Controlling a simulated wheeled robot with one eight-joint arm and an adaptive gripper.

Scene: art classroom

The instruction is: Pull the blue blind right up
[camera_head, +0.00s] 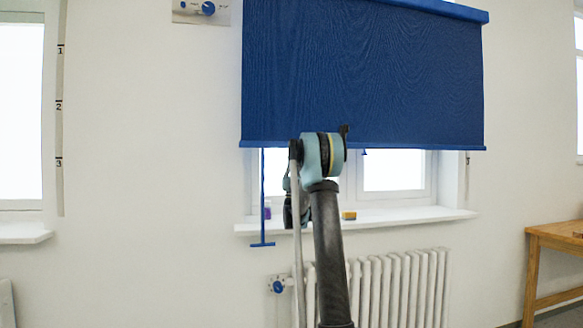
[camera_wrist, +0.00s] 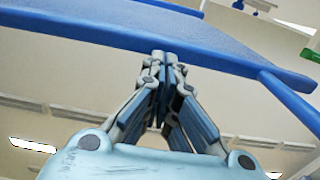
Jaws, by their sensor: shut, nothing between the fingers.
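The blue blind (camera_head: 365,75) hangs over the upper part of the middle window. Its bottom bar is above the sill, and bright window panes show below. A blue cord with a T-shaped end (camera_head: 262,244) hangs at its left, and a small blue tab shows under the bar's middle. In the wrist view, the blind's blue edge (camera_wrist: 90,32) runs across behind my gripper (camera_wrist: 160,54). The fingers are shut together and empty. A blue bar (camera_wrist: 288,95) sticks out at the right, apart from the fingers. In the head view, my arm hides most of the gripper.
A white sill (camera_head: 400,217) holds a small yellow-brown block (camera_head: 349,215) and a purple item. A white radiator (camera_head: 400,285) with a blue knob (camera_head: 278,287) stands below. A wooden table (camera_head: 550,235) is at the right. A numbered strip (camera_head: 60,110) is on the left wall.

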